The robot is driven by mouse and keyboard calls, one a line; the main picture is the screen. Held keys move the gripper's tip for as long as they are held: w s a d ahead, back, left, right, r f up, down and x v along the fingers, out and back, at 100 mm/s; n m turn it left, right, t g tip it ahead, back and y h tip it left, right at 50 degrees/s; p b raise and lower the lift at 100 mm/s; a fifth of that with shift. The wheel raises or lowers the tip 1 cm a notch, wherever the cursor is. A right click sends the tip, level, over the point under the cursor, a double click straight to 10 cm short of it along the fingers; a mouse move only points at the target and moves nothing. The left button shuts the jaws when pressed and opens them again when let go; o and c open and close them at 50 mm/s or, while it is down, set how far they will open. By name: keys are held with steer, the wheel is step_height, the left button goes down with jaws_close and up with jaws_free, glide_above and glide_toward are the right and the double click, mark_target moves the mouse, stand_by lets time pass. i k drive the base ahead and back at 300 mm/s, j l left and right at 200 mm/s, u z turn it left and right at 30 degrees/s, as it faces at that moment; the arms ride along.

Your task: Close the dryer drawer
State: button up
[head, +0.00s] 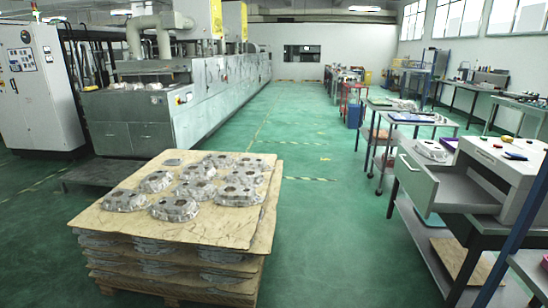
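The dryer (512,166) is a pale box on a metal bench at the right. The drawer's grey inside shows and looks empty. The drawer sticks out past the bench edge. My gripper is not in view, so its state and its distance from the drawer cannot be seen.
A pallet stack (235,226) of cardboard layers and castings stands at the front left. Green floor (345,225) lies clear between it and the drawer. A casting (432,150) rests behind the drawer. Carts (405,117) stand farther back; a large machine (200,95) is at left.

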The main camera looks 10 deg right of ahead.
mark_target(433, 188)
steer(key=i+z, duration=0.4)
steer(key=i+j+z, duration=0.1)
steer(key=i+z, duration=0.3)
steer(key=i+j+z, duration=0.25)
steer(key=z, duration=0.15)
steer(key=i+j, duration=0.15)
steer(key=i+j+z, duration=0.1)
steer(key=j, duration=0.2)
